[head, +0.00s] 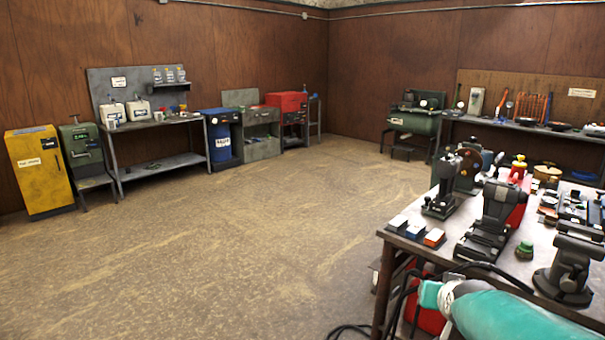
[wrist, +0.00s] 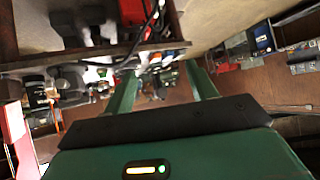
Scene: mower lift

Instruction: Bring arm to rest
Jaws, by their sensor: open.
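My gripper (wrist: 160,78) shows in the wrist view with its two green fingers spread apart. Nothing is seen between the fingers, only the room far behind them. A teal part of my arm (head: 515,315) reaches in at the bottom right of the head view, in front of the near workbench (head: 395,243). My fingers are not clearly seen in the head view. The wrist view looks out over the room upside down, with a bench edge (wrist: 90,57) close at the upper left.
The near workbench holds several black clamp-like tools (head: 487,220), small boxes (head: 434,238) and a green jar (head: 525,250). The middle floor (head: 230,240) is clear.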

